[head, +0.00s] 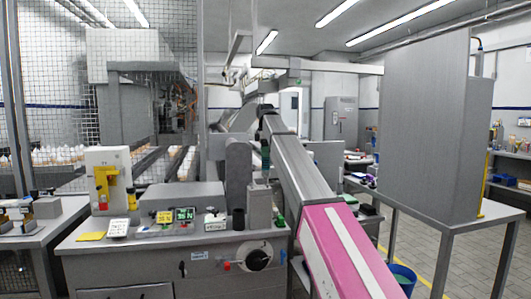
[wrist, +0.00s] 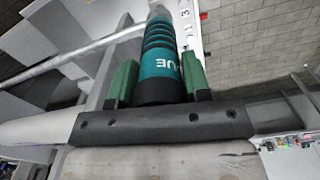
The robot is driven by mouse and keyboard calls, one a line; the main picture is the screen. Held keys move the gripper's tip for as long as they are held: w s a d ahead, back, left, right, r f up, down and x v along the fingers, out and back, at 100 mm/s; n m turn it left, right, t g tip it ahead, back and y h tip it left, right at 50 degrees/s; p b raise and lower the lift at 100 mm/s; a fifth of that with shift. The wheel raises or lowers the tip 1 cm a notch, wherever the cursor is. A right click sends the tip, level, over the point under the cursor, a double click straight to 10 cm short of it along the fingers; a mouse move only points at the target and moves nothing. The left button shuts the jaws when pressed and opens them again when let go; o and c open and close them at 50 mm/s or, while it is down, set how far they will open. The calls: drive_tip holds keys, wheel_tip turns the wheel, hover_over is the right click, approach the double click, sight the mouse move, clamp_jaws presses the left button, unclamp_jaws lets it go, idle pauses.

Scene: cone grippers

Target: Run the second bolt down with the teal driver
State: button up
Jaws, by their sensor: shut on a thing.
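In the wrist view my gripper (wrist: 160,72) has its two green fingers closed on either side of the teal driver (wrist: 158,62). The driver is teal with dark ribbed bands, a black collar at the gripper end and pale lettering on its side. It points away from the gripper, and its far tip is cut off by the top of the picture. I cannot pick out either bolt in these views.
The grey workbench (head: 190,255) carries a yellow and white device (head: 110,182), a long grey box (head: 182,197), small yellow and green displays, a dark cup (head: 238,219) and a grey block (head: 259,206). A tall grey panel (head: 425,125) stands right. A mesh fence rises at left.

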drive_tip(key=shift+f, duration=0.6)
idle(1.5)
